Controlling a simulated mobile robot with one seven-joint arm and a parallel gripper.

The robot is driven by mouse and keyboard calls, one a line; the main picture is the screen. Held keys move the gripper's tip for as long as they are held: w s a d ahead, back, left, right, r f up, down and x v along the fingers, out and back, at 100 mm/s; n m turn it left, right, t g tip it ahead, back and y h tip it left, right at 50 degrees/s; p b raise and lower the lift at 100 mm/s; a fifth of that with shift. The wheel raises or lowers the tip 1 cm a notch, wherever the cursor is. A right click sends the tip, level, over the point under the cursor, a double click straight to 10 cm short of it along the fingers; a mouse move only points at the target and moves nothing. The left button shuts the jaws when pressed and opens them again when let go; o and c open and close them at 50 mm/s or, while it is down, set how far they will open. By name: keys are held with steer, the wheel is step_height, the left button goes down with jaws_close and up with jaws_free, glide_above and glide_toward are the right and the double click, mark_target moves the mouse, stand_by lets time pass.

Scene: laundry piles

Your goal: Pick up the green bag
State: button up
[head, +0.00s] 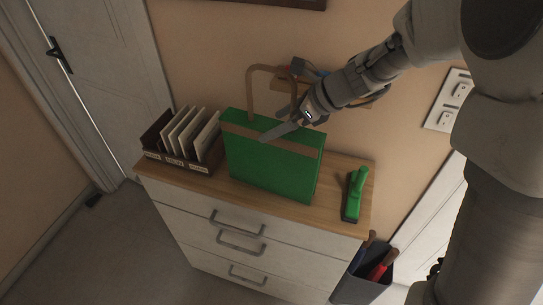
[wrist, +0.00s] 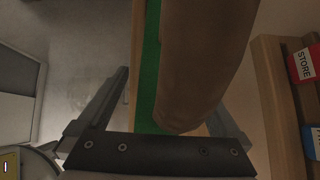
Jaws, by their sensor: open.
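The green bag (head: 272,172) stands upright on top of the dresser, with a tan band across its upper side and a tan arched handle (head: 250,88) above it. My gripper (head: 271,124) is at the bag's top, its fingers open around the handle's lower part. In the wrist view, a large tan piece (wrist: 205,60), seemingly the handle, lies between the two fingers of my gripper (wrist: 168,92). A strip of the green bag (wrist: 147,85) shows beside it. Whether a finger touches the bag or handle I cannot tell.
A dark file holder (head: 176,163) with white folders stands left of the bag on the dresser (head: 275,240). A wall shelf (head: 345,100) is close behind my gripper. A grey bin (head: 360,288) stands beside the dresser.

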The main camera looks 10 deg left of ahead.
jaws_close()
stand_by(0.3)
steer(key=shift+r, duration=0.1)
